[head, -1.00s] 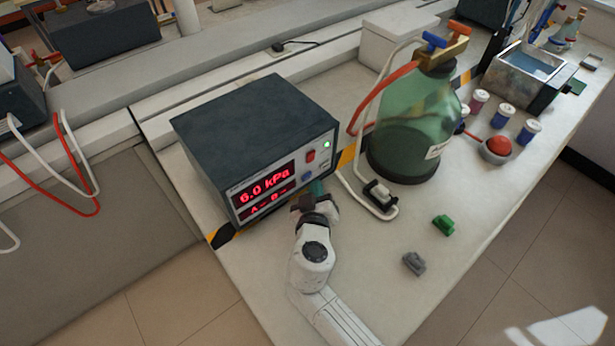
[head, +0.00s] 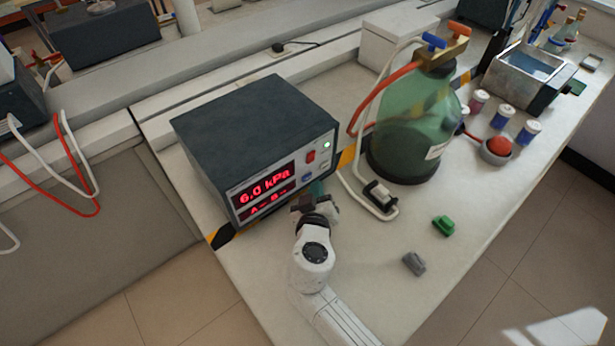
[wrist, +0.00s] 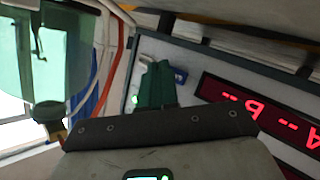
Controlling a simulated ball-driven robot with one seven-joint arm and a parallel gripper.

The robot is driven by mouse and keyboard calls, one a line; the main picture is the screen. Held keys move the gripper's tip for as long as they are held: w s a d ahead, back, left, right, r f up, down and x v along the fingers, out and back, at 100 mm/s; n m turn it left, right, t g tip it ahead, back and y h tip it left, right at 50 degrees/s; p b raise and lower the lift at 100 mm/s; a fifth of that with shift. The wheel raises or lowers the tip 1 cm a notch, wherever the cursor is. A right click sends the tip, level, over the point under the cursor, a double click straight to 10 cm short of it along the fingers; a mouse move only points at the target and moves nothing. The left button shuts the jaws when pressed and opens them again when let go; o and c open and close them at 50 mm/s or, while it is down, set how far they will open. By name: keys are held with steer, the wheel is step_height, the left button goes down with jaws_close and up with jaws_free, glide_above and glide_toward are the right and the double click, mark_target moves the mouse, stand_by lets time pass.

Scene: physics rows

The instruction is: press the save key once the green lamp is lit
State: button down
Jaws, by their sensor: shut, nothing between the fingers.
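The dark instrument box (head: 255,130) stands on the bench, its red display (head: 265,184) reading 6.0 kPa above a line with A and B. A small green lamp (head: 326,144) at the panel's upper right is lit. Below it are a red switch (head: 310,157) and a blue key (head: 306,178); I cannot read a save label. My gripper (head: 318,188) is shut and empty, its green fingertips close to the panel's lower right. In the wrist view the shut fingers (wrist: 157,84) point at the panel beside the blue key (wrist: 180,75). I cannot tell whether they touch anything.
A green glass bottle (head: 410,125) with red and white tubing stands right of the box. A black-and-white clip piece (head: 380,193), a green block (head: 443,225) and a grey block (head: 413,264) lie on the bench (head: 350,265). The front bench area is mostly clear.

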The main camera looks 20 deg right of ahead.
steer(key=shift+w, duration=0.15)
stand_by(0.7)
steer(key=shift+w+a+b, duration=0.15)
steer(key=shift+w+b, duration=0.15)
steer(key=shift+b, duration=0.1)
steer(key=shift+w+a+b, duration=0.1)
steer(key=shift+w+b, duration=0.2)
stand_by(0.5)
steer(key=shift+w+a+r, duration=0.15)
steer(key=shift+w+r, duration=0.1)
steer(key=shift+w, duration=0.05)
stand_by(0.7)
steer(key=shift+s, duration=0.2)
steer(key=shift+s+d+f, duration=0.15)
steer(key=shift+s+d, duration=0.15)
steer(key=shift+s, duration=0.2)
